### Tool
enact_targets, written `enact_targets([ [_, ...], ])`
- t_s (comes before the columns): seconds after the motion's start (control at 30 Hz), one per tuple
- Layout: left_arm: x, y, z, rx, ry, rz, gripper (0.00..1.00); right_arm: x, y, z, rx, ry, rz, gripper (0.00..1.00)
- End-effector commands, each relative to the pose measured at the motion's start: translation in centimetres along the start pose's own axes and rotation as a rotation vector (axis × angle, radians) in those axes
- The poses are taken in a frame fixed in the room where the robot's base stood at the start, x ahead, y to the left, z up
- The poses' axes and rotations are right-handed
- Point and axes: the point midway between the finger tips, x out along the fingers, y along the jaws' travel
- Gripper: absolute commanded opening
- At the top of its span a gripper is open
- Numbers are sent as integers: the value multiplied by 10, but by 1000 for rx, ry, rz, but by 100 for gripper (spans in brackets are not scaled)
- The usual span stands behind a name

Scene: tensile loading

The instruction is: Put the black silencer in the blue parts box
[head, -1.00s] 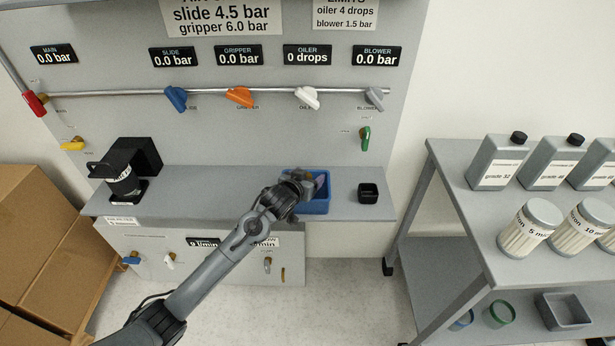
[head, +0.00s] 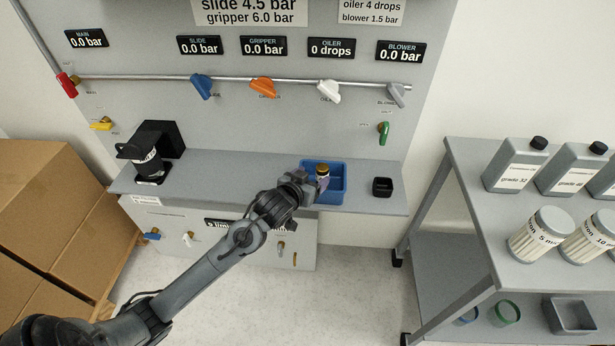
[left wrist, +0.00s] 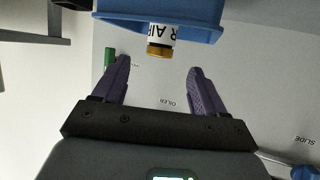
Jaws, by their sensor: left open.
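The blue parts box (head: 336,197) sits on the grey bench shelf, and its wall shows at the top of the left wrist view (left wrist: 190,22). A part with a brass end (head: 322,169) and a white label stands in the box. It also shows in the left wrist view (left wrist: 160,45). My right gripper is out of view.
A black unit (head: 150,155) with a white label stands at the shelf's left. Coloured valve handles line the panel above. A grey cart (head: 480,200) with bottles stands at the right, cardboard boxes (head: 60,195) at the left.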

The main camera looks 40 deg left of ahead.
Motion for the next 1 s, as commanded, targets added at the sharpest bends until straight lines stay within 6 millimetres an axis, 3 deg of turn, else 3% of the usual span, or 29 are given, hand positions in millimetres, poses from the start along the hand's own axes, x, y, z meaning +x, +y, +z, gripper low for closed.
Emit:
enact_targets([
  [0.17,-20,2,5,5,-14,3,72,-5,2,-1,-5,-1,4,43],
  [0.27,-33,12,30,27,-75,15,72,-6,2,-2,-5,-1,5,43],
  [0.37,-58,29,75,71,-195,39,72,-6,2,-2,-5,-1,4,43],
  [0.5,-116,56,150,163,-421,99,72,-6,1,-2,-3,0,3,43],
  [0.6,-164,70,193,227,-576,152,72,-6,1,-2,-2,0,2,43],
  [0.7,-208,78,222,281,-704,203,72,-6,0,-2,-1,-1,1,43],
  [0.83,-247,84,242,326,-811,252,72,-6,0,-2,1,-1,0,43],
  [1.0,-262,86,248,345,-851,272,72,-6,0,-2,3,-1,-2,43],
])
